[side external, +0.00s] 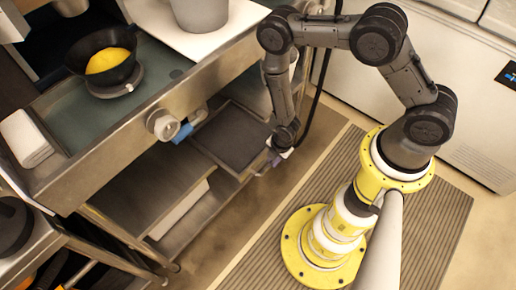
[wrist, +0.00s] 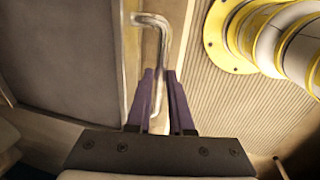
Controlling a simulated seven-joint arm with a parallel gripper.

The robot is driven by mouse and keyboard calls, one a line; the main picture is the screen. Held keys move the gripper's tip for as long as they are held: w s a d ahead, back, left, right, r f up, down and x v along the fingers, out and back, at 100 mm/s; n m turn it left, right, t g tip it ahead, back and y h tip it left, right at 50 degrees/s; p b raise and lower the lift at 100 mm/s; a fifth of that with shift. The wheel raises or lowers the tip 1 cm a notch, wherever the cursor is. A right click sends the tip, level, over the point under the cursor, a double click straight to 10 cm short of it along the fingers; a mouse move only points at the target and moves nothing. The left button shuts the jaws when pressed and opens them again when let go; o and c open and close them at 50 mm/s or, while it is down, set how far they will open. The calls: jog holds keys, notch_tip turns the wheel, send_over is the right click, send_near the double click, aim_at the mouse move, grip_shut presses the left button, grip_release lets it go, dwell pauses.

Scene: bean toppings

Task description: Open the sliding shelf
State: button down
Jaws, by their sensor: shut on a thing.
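The sliding shelf (side external: 228,135) is a dark flat panel in a light metal frame, under the steel counter in the side view. It sticks out partway from below the counter edge. In the wrist view its grey panel (wrist: 65,55) fills the left side. A bent metal handle (wrist: 152,20) runs along the shelf's outer edge. My gripper (wrist: 161,78) has its purple fingers on both sides of the handle's long bar, shut on it. In the side view my gripper (side external: 274,157) is low at the shelf's outer edge, and its fingers are small and partly hidden there.
The steel counter (side external: 75,180) carries a dark bowl (side external: 92,72) with yellow contents. A knob (side external: 163,124) and a blue-handled part (side external: 182,133) stick out from its front. A lower shelf (side external: 140,180) lies beside the sliding shelf. Brown floor (side external: 285,190) is clear before my ribbed base mat (side external: 437,215).

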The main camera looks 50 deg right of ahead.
jog(key=s, duration=1)
jog(key=shift+s, duration=0.3)
jog(key=c, duration=0.8)
grip_release()
notch_tip(320, 180, up, 14)
jog(key=s, duration=0.2)
jog(key=shift+s+f, duration=0.2)
jog(key=shift+s, duration=0.05)
